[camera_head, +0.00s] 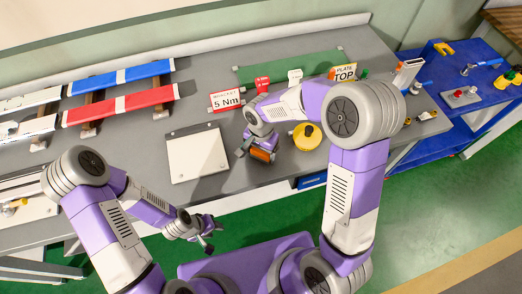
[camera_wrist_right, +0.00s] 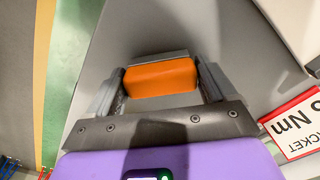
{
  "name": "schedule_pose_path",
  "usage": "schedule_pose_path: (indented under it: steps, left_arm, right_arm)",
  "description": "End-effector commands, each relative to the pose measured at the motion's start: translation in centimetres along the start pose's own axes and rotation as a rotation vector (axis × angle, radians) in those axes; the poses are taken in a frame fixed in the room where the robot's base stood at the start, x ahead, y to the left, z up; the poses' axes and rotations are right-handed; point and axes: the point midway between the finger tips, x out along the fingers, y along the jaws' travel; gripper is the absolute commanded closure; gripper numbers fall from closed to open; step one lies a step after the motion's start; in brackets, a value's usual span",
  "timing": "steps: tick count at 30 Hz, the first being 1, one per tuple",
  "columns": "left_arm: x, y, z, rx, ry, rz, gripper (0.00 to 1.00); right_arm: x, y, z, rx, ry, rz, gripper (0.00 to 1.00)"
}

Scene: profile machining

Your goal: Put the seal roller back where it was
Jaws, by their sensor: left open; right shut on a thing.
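The seal roller (camera_wrist_right: 160,78) shows as an orange body between the two fingers of my right gripper (camera_wrist_right: 160,85) in the right wrist view. In the head view its orange part (camera_head: 262,154) shows below my right gripper (camera_head: 258,147), over the grey bench near its front edge. My right gripper is shut on it. I cannot tell whether the roller touches the bench. My left gripper (camera_head: 206,232) is open and empty, in front of the bench over the green floor.
A white panel (camera_head: 197,155) lies left of the roller. A yellow round item (camera_head: 307,136) is to its right. A "5 Nm" sign (camera_head: 226,101) stands behind. Red (camera_head: 120,105) and blue (camera_head: 121,77) profiles lie at the left. A blue cart (camera_head: 455,91) stands at the right.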

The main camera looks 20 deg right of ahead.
Motion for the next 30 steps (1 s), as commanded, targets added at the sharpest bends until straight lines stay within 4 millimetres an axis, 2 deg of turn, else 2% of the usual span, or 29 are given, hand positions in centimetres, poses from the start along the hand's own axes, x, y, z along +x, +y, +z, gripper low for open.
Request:
schedule_pose_path:
  steps: [5, 6, 8, 15, 19, 23, 30]
  left_arm:
    - [0.5, -0.2, 0.0, 0.000, 0.000, 0.000, 0.57]
    - [0.3, -0.1, 0.0, 0.000, 0.000, 0.000, 0.57]
    - [0.3, -0.1, 0.0, 0.000, 0.000, 0.000, 0.57]
    - [0.2, -0.1, 0.0, 0.000, 0.000, 0.000, 0.57]
    - [-0.2, 0.1, 0.0, 0.000, 0.000, 0.000, 0.57]
    - [-0.5, 0.2, 0.0, 0.000, 0.000, 0.000, 0.57]
    - [-1.3, 0.5, 0.1, 0.000, 0.000, 0.000, 0.57]
  right_arm:
    - [0.5, 0.0, 0.0, -0.001, 0.000, -0.001, 0.44]
    - [0.3, 0.0, 0.0, -0.001, 0.000, 0.000, 0.10]
    - [0.3, 0.0, 0.0, -0.001, 0.000, 0.000, 0.00]
    - [0.2, 0.0, 0.0, -0.001, 0.000, 0.000, 0.00]
    - [-0.5, -0.1, 0.0, -0.001, 0.001, -0.002, 0.00]
    - [-3.0, -0.1, -0.1, -0.002, 0.004, -0.006, 0.00]
    - [-8.3, -0.1, 0.0, -0.002, 0.003, -0.005, 0.00]
